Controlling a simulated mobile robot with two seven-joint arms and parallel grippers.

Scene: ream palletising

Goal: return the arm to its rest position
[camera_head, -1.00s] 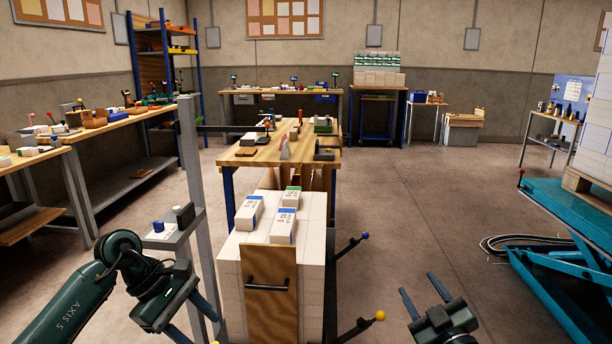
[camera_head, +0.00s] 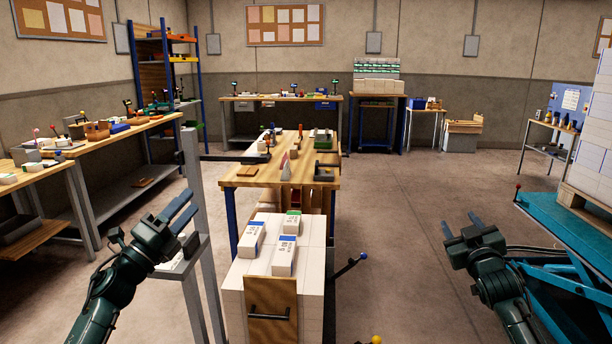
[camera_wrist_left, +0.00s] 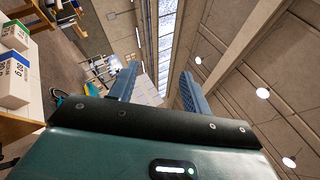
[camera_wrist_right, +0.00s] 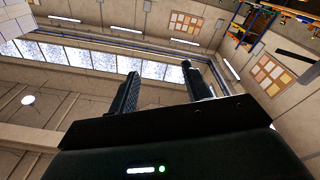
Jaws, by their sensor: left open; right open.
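My left gripper (camera_head: 180,212) is raised at the left of the head view, in front of the grey post. Its two fingers are apart and empty, also in the left wrist view (camera_wrist_left: 157,85). My right gripper (camera_head: 462,232) is raised at the right of the head view, over open floor. Its fingers are apart with nothing between them, as the right wrist view (camera_wrist_right: 160,85) shows. Neither gripper touches a ream.
A white stack (camera_head: 311,270) with several wrapped reams (camera_head: 285,254) on top stands front centre. A wooden workbench (camera_head: 270,178) is behind it. A grey post (camera_head: 193,165) stands left of the stack. A teal lift table (camera_head: 560,215) with a loaded pallet is at right.

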